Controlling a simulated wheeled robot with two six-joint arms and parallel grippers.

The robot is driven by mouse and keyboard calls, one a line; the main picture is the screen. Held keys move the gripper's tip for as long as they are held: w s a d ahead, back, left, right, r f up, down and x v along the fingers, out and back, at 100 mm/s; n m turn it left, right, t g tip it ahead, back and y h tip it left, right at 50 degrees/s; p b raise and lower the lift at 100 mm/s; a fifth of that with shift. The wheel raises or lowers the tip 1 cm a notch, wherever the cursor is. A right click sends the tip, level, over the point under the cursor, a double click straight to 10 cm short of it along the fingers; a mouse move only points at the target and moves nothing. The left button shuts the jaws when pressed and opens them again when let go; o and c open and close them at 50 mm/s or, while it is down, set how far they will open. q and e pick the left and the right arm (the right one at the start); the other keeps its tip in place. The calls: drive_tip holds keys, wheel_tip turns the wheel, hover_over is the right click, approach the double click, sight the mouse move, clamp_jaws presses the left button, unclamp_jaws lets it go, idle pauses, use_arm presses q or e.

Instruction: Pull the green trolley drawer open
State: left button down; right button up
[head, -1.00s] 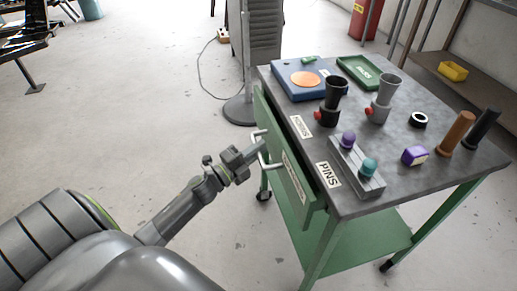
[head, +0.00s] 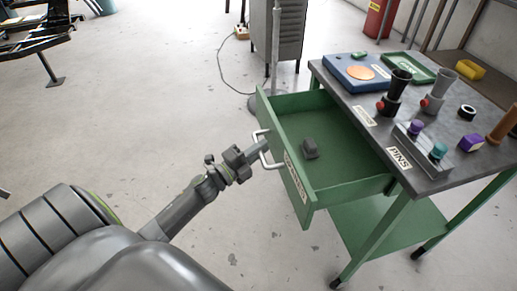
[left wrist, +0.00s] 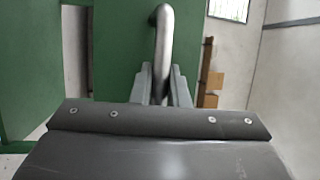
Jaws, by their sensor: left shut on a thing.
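The green trolley drawer (head: 297,184) stands well out from the trolley in the head view, with its inside showing. My left gripper (head: 262,147) is shut on the metal drawer handle (head: 270,161) at the drawer's front. In the left wrist view the handle (left wrist: 165,30) rises from between the two fingers (left wrist: 165,88), with the green drawer front behind it. My right gripper is not in view.
The trolley's grey top (head: 441,120) carries a blue box (head: 354,72), a green tray (head: 408,68), dark and grey cups and several small parts. A grey cabinet (head: 288,35) stands behind. The floor left of the drawer is clear.

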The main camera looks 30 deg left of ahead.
use_arm(q)
drive_tip(key=shift+f, duration=0.1)
drive_tip(key=c, duration=1.4)
unclamp_jaws()
drive_tip(key=shift+s, duration=0.1)
